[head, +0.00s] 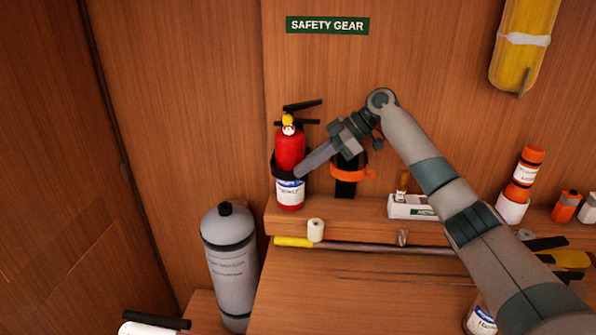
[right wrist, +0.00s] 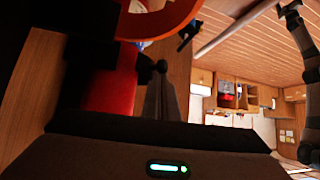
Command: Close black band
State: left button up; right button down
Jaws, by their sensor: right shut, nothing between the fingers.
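A red fire extinguisher (head: 291,150) with a white label stands upright against the wooden wall in the head view. A black band (head: 274,168) shows at its left side at mid-height; its front right part is hidden by my right gripper, so I cannot tell whether its ends meet. My right gripper (head: 300,172) is shut and empty, with its fingertips at the extinguisher's front right, at band height. In the right wrist view the shut fingers (right wrist: 160,88) are beside the red extinguisher body (right wrist: 112,80). My left gripper is not in view.
An orange band (head: 347,174) on a black mount is just right of the extinguisher, close to my right wrist. A grey cylinder (head: 230,262) stands lower left. A white box (head: 408,207) and an orange-capped bottle (head: 523,175) stand on the shelf. A long pole (head: 360,247) lies below.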

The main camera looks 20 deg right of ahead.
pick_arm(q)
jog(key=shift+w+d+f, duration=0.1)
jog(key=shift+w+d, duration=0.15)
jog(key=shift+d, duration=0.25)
pick_arm(e)
jog(key=shift+w+d, duration=0.5)
jog(key=shift+d, duration=0.2)
pick_arm(q)
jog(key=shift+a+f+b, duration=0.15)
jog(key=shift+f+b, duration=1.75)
jog(key=shift+b, duration=0.1)
pick_arm(e)
jog(key=v, duration=1.2)
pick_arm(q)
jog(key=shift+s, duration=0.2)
pick_arm(e)
jog(key=shift+f, duration=0.15)
